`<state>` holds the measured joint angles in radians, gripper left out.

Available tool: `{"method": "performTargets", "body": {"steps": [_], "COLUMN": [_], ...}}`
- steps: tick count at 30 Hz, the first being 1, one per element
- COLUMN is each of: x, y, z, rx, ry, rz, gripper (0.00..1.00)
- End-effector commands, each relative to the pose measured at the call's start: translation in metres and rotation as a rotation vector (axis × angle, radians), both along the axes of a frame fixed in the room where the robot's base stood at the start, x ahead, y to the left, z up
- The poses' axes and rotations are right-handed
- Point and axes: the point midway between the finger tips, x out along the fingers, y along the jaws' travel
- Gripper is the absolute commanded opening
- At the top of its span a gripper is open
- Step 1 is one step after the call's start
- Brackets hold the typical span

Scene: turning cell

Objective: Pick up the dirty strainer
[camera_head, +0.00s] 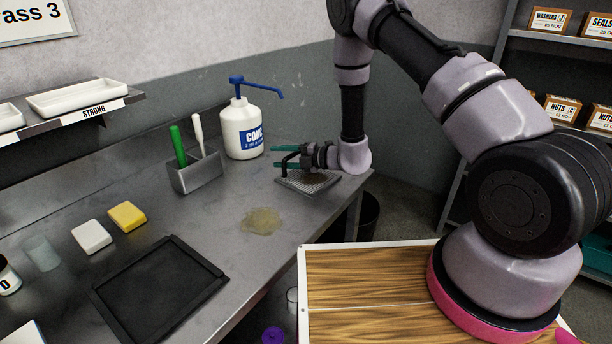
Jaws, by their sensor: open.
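The dirty strainer (298,184) looks like a flat, dark-framed mesh panel with a brownish patch. It lies on the metal bench near its right end. My gripper (274,156) is just above the strainer's back left part, with its greenish fingers pointing left. The jaws are open, and I see nothing between them. The gripper and wrist hide part of the strainer's back edge. I cannot tell whether the fingers touch it.
A white pump bottle (241,128) stands close behind my gripper. A grey holder (195,172) with brushes is to its left. A brownish spill (262,221) lies in front. A yellow sponge (127,216), a white block (91,236) and a black tray (160,293) lie further left.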

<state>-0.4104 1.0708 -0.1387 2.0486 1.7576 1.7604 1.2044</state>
Motion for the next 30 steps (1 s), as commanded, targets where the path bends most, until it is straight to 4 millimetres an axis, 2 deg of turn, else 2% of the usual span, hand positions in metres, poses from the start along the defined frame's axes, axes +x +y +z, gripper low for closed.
{"method": "performTargets", "body": {"steps": [4,5,6,9,30], "x": [0.0001,0.0,0.0,-0.0001,-0.0001], "y": [-0.0004,-0.0003,-0.0003,-0.0004,-0.0005], "z": [-0.0001,0.0,0.0,0.0001,0.0004], "rx": [0.0,0.0,0.0,0.0,0.0], "ry": [0.0,0.0,0.0,0.0,0.0], "rz": [0.0,0.0,0.0,0.0,-0.001], "gripper": [0.53,0.5,0.34,0.0,0.0]}}
